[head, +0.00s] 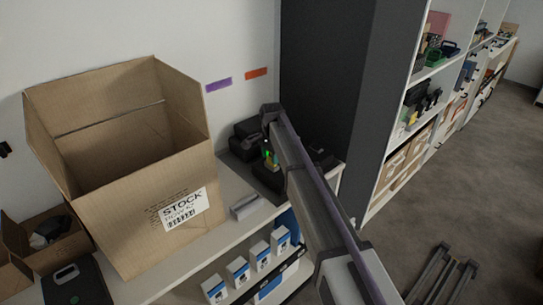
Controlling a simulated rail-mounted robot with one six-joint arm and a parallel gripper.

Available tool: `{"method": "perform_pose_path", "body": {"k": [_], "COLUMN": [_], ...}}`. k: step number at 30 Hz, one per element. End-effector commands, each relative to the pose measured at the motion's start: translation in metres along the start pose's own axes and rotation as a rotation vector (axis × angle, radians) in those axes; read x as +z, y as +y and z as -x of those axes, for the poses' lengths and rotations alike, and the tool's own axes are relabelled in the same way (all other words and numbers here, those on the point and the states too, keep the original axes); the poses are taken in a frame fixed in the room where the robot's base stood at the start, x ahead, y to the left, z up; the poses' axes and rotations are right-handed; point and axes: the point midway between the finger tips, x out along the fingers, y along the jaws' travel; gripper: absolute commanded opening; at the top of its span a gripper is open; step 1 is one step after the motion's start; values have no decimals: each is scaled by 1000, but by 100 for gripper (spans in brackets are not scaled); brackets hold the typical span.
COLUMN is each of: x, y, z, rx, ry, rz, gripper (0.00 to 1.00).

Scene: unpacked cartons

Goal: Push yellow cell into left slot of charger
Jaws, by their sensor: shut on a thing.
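My gripper (267,146) is at the end of my arm, over the black charger (264,183) on the counter. It looks small and is partly hidden by my arm. A small yellow cell (271,164) shows at the fingertips, and my gripper is shut on it. The cell is low, right at the charger; I cannot tell how deep it sits or which slot it is at. A small green glow shows beside the fingertips. The charger's right side is hidden behind my arm, and its slots cannot be made out.
A large open carton (110,205) stands left of the charger. A grey block (244,207) lies on the counter in front. Black cases (246,136) sit behind, by the wall. A dark tall panel (325,90) rises on the right. Several small white-and-blue boxes (238,271) stand on the shelf below.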

Motion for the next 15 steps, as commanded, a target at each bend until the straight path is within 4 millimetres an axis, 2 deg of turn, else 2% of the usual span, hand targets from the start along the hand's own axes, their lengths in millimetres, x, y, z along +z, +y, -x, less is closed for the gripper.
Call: {"method": "perform_pose_path", "body": {"k": [15], "x": [0], "y": [0], "z": [-4], "rx": [0], "ry": [0], "rz": [0], "gripper": [7]}}
